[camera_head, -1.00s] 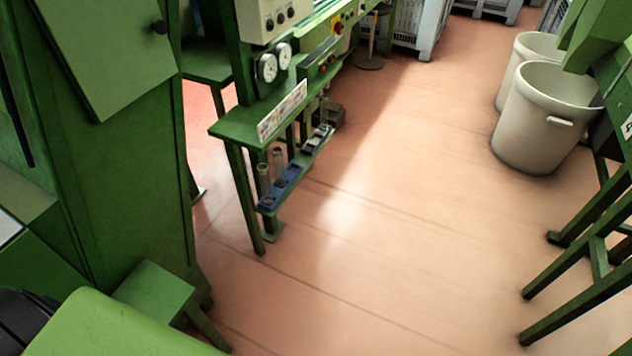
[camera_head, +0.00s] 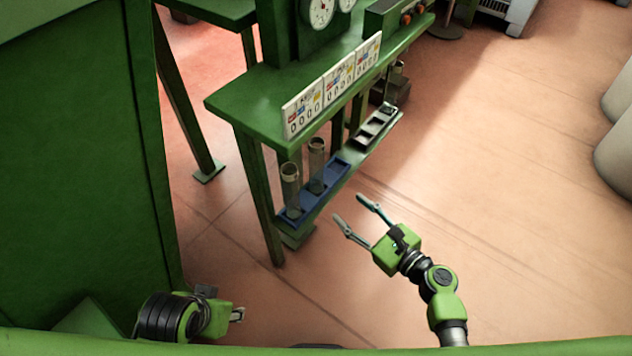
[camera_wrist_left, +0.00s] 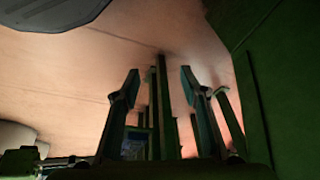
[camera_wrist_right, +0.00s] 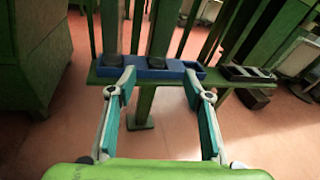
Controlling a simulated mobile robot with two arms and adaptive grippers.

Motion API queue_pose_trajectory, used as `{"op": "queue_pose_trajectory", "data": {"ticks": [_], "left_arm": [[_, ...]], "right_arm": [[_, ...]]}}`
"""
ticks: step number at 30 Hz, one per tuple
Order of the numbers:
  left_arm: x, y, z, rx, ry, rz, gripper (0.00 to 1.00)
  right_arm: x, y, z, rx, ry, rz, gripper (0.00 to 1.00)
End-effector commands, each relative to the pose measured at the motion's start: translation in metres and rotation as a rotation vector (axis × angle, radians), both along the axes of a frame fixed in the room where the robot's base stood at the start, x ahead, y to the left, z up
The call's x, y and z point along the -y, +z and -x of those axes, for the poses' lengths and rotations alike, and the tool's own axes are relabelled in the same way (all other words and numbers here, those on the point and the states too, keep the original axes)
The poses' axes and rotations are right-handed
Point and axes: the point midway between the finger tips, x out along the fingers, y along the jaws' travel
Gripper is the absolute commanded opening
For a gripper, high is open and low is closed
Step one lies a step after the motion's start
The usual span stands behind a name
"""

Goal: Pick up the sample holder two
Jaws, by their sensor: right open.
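A blue holder (camera_head: 325,196) with two upright clear tubes (camera_head: 290,188) sits on a low green shelf under the bench. A grey holder with dark slots (camera_head: 377,125) sits farther along the same shelf. I cannot tell which one is called two. My right gripper (camera_head: 349,207) is open and empty, in front of and to the right of the blue holder, apart from it. In the right wrist view the blue holder (camera_wrist_right: 164,73) shows beyond the spread fingers. My left gripper (camera_head: 239,314) is low at left; its fingers are apart and empty in the left wrist view (camera_wrist_left: 158,78).
The green bench top (camera_head: 255,95) with a row of number cards (camera_head: 333,84) overhangs the shelf. A bench leg (camera_head: 262,200) stands close to the blue holder. A large green cabinet (camera_head: 75,150) is at left. The floor at right is open.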

Motion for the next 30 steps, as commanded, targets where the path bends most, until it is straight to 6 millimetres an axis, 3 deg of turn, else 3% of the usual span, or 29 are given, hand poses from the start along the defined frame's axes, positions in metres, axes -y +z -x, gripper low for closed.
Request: {"op": "queue_pose_trajectory", "data": {"ticks": [4, 9, 18, 25, 30], "left_arm": [[-0.001, 0.015, 0.007, 0.015, 0.001, 0.000, 0.40], [-0.002, 0.022, 0.009, 0.017, 0.002, 0.001, 0.40], [-0.002, 0.016, 0.009, 0.017, 0.002, 0.001, 0.40], [-0.002, 0.015, 0.008, 0.021, 0.001, 0.001, 0.40], [0.005, 0.018, -0.014, 0.108, -0.006, 0.019, 0.40]], "right_arm": [[-0.001, 0.033, -0.008, 0.019, -0.007, -0.172, 0.46], [-0.008, 0.048, -0.020, 0.024, -0.005, -0.227, 0.46], [-0.045, 0.047, -0.064, 0.023, -0.005, -0.224, 0.46], [-0.056, 0.046, -0.077, 0.021, -0.005, -0.222, 0.46], [-0.071, 0.046, -0.091, 0.023, -0.006, -0.223, 0.46]]}}
